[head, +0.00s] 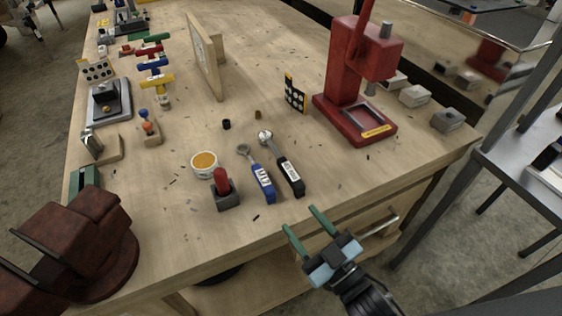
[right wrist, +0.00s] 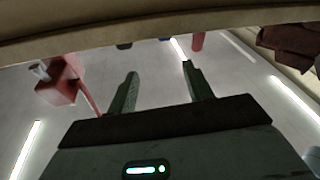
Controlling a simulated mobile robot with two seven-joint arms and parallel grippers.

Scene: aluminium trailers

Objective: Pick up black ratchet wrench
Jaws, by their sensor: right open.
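The black ratchet wrench (head: 290,175) lies flat on the wooden workbench in the head view, its black handle toward the front edge and its silver head pointing away and slightly left. A blue-handled wrench (head: 263,180) lies close on its left. My right gripper (head: 299,217) is open and empty, just off the bench's front edge, in front of the black handle and apart from it. In the right wrist view, the open fingers (right wrist: 160,72) have nothing between them. A small dark end beyond the bench edge there is too small to name surely. My left gripper is not in view.
A red-handled stamp (head: 222,190) and a round tub (head: 204,164) stand left of the wrenches. A red press (head: 354,85) stands behind right. A dark red vise (head: 85,245) sits at the front left corner. The bench right of the wrench is clear.

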